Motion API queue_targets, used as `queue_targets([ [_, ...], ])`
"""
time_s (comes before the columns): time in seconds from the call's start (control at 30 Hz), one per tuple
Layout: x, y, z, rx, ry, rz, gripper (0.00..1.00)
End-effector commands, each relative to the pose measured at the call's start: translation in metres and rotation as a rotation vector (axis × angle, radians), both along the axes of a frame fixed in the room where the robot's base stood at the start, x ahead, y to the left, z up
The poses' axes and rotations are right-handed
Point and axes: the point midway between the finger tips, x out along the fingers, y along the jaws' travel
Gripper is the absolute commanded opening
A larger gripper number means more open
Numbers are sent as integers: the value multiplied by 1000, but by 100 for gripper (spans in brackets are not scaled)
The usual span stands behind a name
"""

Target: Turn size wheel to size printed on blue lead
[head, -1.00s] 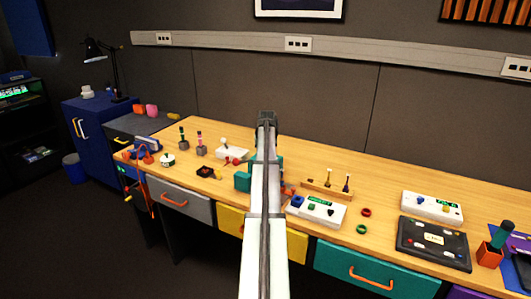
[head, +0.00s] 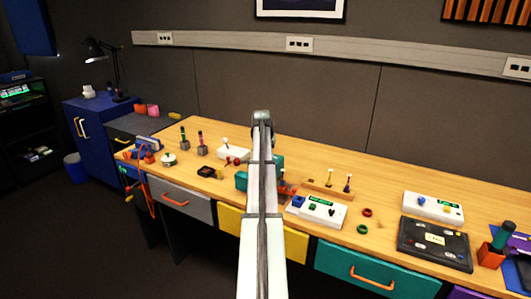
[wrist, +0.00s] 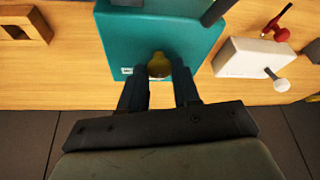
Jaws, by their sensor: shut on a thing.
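In the wrist view, my gripper (wrist: 162,76) has its two dark fingers closed around a small rounded yellowish part (wrist: 159,62). This part sits at the near side of a teal box (wrist: 178,32), by a dark opening. I cannot tell for certain that it is the size wheel. A small white label lies left of the fingers, too small to read. In the head view, the teal box (head: 241,181) is partly hidden behind my arm, and my gripper is hidden too. I cannot pick out a blue lead or read a size on one.
In the wrist view, a white block with a knob (wrist: 242,58) stands close right and a wooden block (wrist: 22,25) is at the left. In the head view, a white panel with a blue knob (head: 318,211), a wooden rack (head: 322,189) and a black panel (head: 435,245) stand right.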

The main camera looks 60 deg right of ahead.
Motion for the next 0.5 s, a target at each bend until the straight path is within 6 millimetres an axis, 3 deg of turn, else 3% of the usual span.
queue_targets([
  [0.03,0,-1,0,-3,-1,0,1],
  [0.07,0,-1,0,-3,-1,0,33],
  [0.1,0,-1,0,-2,0,1,37],
  [0.3,0,-1,0,-1,0,1,56],
  [0.5,0,0,0,-1,0,1,56],
])
